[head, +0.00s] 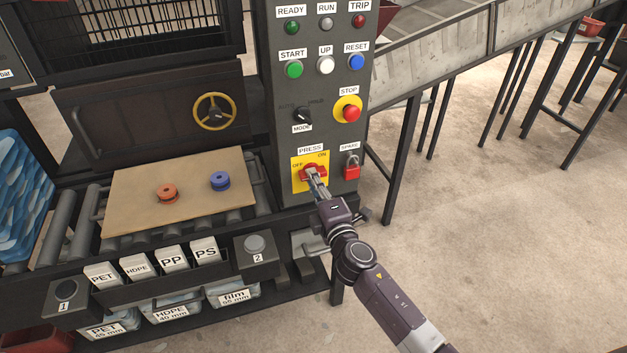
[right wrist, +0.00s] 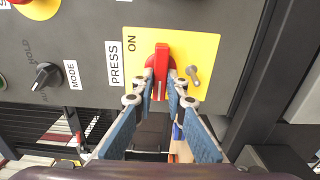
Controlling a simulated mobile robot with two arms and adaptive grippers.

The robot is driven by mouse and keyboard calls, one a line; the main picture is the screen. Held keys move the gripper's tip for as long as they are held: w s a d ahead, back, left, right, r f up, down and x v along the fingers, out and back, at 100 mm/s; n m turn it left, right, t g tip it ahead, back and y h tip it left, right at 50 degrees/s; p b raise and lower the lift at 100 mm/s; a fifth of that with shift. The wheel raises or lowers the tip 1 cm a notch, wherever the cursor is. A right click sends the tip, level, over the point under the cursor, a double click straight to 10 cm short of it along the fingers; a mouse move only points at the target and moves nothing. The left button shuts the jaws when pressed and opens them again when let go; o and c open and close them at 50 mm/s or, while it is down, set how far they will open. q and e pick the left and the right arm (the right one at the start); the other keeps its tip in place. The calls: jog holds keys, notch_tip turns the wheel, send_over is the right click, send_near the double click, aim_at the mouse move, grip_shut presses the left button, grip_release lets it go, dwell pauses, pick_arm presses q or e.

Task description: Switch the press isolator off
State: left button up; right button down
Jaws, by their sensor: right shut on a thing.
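The press isolator is a red handle (head: 313,169) on a yellow plate (head: 298,184) low on the grey control panel, under the PRESS label. OFF is printed at the plate's left and ON at its upper right. My right gripper (head: 314,178) is shut on the red handle. In the right wrist view, the gripper's fingers (right wrist: 160,88) sit on both sides of the red handle (right wrist: 162,58), which lies lengthwise across the panel. The OFF mark is hidden in that view. My left gripper is not in view.
A red SPARE padlock (head: 351,170) hangs close to the right. The red STOP button (head: 351,113) and black MODE knob (head: 302,115) are above. Left is a board (head: 190,200) with an orange and a blue spool.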

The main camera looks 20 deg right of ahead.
jog(key=shift+f, duration=0.1)
jog(key=c, duration=1.9)
grip_release()
jog(key=shift+c, duration=0.2)
